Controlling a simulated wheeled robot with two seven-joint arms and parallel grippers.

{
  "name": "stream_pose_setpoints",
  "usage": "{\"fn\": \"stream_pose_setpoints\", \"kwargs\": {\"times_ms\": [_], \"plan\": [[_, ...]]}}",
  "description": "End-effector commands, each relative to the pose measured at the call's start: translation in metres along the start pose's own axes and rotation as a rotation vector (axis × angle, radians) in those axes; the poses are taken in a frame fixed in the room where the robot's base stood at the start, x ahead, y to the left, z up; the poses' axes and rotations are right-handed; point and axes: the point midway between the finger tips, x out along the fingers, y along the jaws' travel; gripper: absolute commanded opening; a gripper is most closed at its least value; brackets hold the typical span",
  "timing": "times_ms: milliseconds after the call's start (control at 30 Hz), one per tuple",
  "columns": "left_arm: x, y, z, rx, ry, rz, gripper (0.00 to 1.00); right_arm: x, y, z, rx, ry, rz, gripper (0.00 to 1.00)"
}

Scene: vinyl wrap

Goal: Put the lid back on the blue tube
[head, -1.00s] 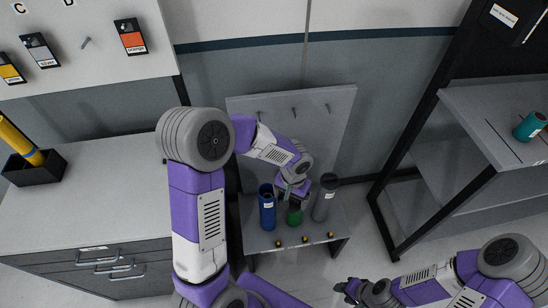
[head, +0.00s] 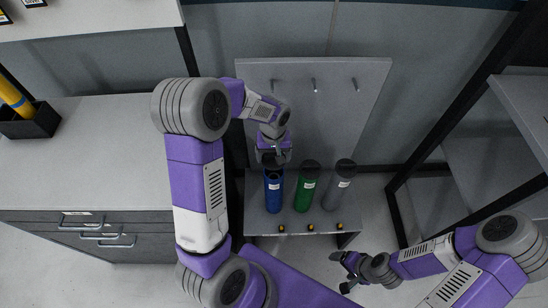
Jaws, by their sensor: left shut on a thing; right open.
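The blue tube (head: 273,196) stands upright at the left of a row of three on a low grey stand. My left gripper (head: 272,157) is directly above its top, pointing down, and is shut on a small dark thing that looks like the lid. The fingers mostly hide it, and I cannot tell whether it touches the tube's rim.
A green tube (head: 305,195) and a grey tube (head: 336,192), both with dark tops, stand close to the right. The stand (head: 258,222) has a back panel (head: 345,95) with pegs. A drawer cabinet (head: 90,150) is at left, a dark-framed shelf (head: 480,150) at right.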

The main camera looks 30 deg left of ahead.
Motion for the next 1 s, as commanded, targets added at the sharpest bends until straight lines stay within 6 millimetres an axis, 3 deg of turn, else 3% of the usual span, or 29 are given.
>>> {"fn": "stream_pose_setpoints", "kwargs": {"times_ms": [600, 1000], "plan": [[0.053, 0.0, 0.001, 0.002, -0.001, 0.0, 0.57, 0.038, 0.014, -0.002, 0.0, 0.0, 0.0, 0.84], [0.061, 0.0, 0.001, 0.003, -0.001, 0.0, 0.57, 0.044, 0.016, -0.002, 0.0, 0.0, 0.0, 0.84]]}}
